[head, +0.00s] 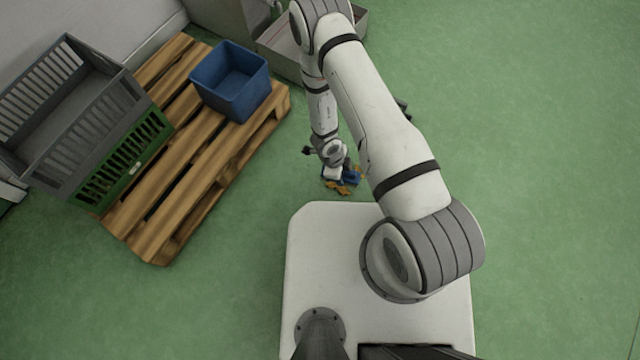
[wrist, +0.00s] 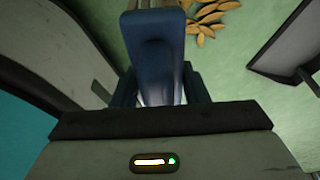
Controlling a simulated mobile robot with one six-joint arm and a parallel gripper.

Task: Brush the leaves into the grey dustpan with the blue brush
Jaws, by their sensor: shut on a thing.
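My gripper (head: 336,172) is low over the green floor, just beyond the front of my base. It is shut on the blue brush (wrist: 157,50), whose blue handle fills the top middle of the wrist view. In the head view a bit of the brush (head: 352,178) shows beside the leaves. The yellow-brown leaves (wrist: 210,14) lie in a loose pile on the floor, right beside the brush; they also show in the head view (head: 343,189). A grey dustpan (wrist: 288,42) is partly seen at the right of the wrist view. In the head view my arm mostly hides it.
A wooden pallet (head: 190,190) stands at the left with a blue bin (head: 230,82), a grey crate (head: 75,110) and a green crate (head: 128,160) on it. A grey low-walled container (head: 283,52) is at the back. The floor to the right is clear.

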